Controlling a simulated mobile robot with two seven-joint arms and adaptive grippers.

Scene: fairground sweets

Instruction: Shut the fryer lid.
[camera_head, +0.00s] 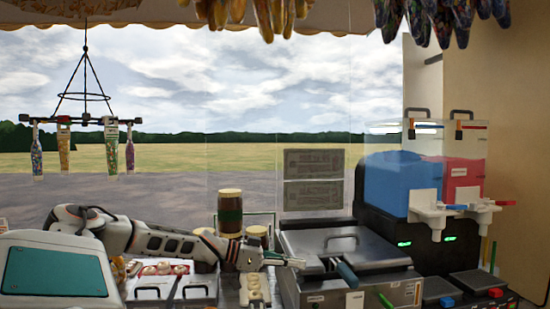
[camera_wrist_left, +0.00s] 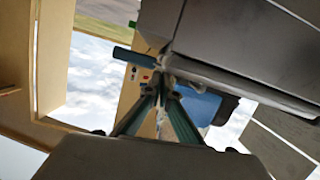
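The fryer (camera_head: 405,290) is a steel box at the lower right of centre in the head view. Its grey lid (camera_head: 375,250), with a dark bar handle (camera_head: 341,240), lies low over the top; I cannot tell whether a small gap is left beneath it. A teal handle (camera_head: 347,274) sticks out at the front. My left gripper (camera_head: 300,263) is at the lid's front left edge. In the left wrist view its fingers (camera_wrist_left: 163,92) come together at the tips, close to a grey slab edge (camera_wrist_left: 240,85), with nothing clearly between them. My right gripper is out of view.
A tray of pale sweets (camera_head: 160,268) and a teal-topped machine (camera_head: 55,272) are at the left. Bottles hang from a rack (camera_head: 83,120).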

